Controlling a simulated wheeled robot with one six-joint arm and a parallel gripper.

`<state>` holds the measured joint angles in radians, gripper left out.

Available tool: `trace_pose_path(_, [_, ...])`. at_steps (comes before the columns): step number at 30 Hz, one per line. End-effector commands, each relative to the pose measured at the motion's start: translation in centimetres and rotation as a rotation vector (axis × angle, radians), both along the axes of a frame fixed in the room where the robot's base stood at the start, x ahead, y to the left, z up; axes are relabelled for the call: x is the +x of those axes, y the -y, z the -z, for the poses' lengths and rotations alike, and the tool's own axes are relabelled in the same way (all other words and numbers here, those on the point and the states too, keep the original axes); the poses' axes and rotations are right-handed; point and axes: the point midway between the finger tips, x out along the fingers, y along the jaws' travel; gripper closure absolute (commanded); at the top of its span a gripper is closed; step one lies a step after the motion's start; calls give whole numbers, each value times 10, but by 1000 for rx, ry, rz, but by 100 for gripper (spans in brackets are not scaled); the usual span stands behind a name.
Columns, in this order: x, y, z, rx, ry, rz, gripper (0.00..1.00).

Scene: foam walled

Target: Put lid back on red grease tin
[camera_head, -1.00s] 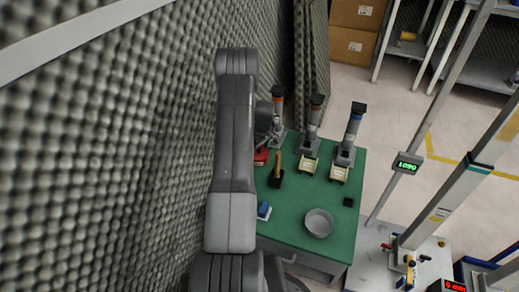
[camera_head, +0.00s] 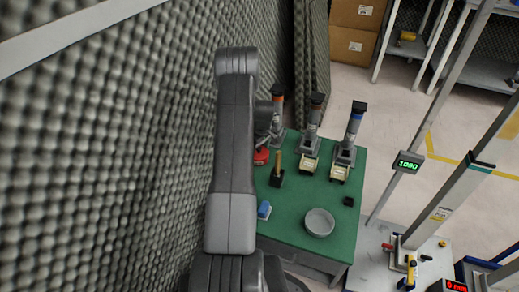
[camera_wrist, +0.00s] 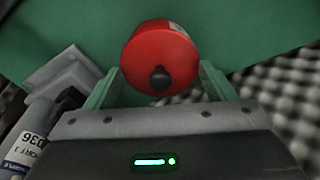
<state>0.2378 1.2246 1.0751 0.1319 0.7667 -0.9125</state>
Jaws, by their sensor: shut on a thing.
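The round red lid (camera_wrist: 150,50) with a black knob (camera_wrist: 160,78) fills the space between the two green fingers of my gripper (camera_wrist: 160,85) in the wrist view. My gripper is shut on the lid by its sides. Red side wall with a pale label patch shows just beyond the lid, which looks like the red grease tin (camera_wrist: 178,27); whether the lid is fully seated on it I cannot tell. In the head view, the red tin and lid (camera_head: 261,157) show as one red shape at the green table's left edge, partly hidden by my arm.
On the green table (camera_head: 285,215) are a dark block with a wooden handle (camera_head: 277,178), a blue-and-white block (camera_head: 264,210), a grey bowl (camera_head: 319,223) and a small black block (camera_head: 348,201). Several grey upright devices (camera_head: 347,145) stand at the back. A foam wall (camera_head: 110,150) is close on the left.

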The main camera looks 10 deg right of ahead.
Motion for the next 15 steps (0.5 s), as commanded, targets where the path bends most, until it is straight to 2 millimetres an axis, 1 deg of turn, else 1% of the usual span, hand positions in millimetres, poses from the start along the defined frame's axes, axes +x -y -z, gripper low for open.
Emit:
trace_pose_path(11, [0,0,0,0,0,0,45])
trace_pose_path(12, [0,0,0,0,0,0,17])
trace_pose_path(15, [0,0,0,0,0,0,0])
